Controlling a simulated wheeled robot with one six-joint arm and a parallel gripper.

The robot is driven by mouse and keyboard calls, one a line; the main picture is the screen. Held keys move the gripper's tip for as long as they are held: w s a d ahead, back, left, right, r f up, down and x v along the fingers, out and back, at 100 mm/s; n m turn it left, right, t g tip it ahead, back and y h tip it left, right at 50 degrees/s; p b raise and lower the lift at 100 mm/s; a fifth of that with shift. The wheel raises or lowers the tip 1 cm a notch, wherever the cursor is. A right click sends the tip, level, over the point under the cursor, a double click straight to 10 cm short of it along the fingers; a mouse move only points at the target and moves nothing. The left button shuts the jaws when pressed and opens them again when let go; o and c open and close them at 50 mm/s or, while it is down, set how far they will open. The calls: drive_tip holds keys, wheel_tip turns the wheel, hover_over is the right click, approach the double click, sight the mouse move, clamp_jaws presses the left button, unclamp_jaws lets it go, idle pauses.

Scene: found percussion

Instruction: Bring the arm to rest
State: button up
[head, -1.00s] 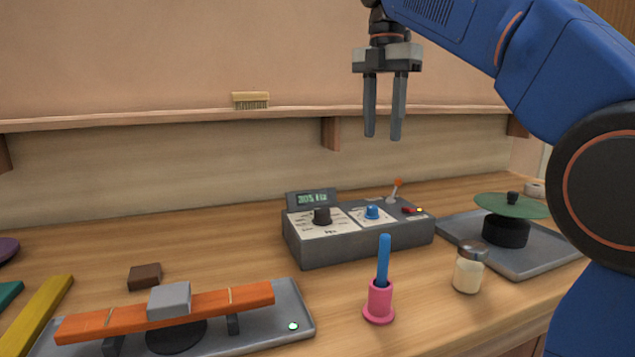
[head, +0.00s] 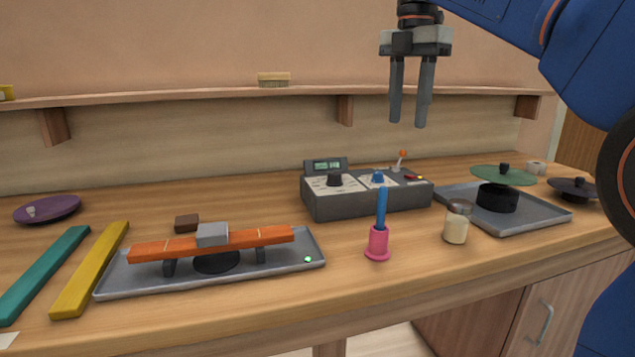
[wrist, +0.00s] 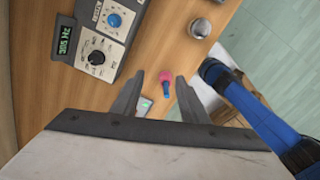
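My gripper (head: 410,95) hangs above the bench in the head view, fingers pointing down. Its two fingers are apart with nothing between them. It is well above the grey control box (head: 365,195), clear of the bench and shelf. In the wrist view my gripper (wrist: 155,85) also shows both fingers spread. The pink holder (wrist: 165,76) with a blue stick lies far below, seen between the fingertips, and is not touched.
An orange bar (head: 160,248) with a grey block rests over a grey tray (head: 310,252). The pink holder stands near a small jar (head: 456,225). A second tray (head: 535,217) carries a black drum under a green lid (head: 503,176). A shelf (head: 200,97) holding a brush (head: 274,79) runs behind.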

drive_tip(key=s+d+f+m+t, duration=0.1)
drive_tip(key=s+d+f+m, duration=0.2)
drive_tip(key=s+f+m, duration=0.5)
drive_tip(key=s+d+f+m+t, duration=0.2)
drive_tip(key=s+f+m, duration=0.6)
drive_tip(key=f, duration=1)
drive_tip(key=s+d+f+m+t, duration=0.1)
drive_tip(key=s+d+f+m, duration=0.5)
drive_tip(key=s+f+m, duration=0.3)
wheel_tip(320, 180, down, 5)
drive_tip(key=shift+d+r+t, duration=0.1)
drive_tip(key=shift+d+t, duration=0.15)
drive_tip(key=shift+t, duration=0.05)
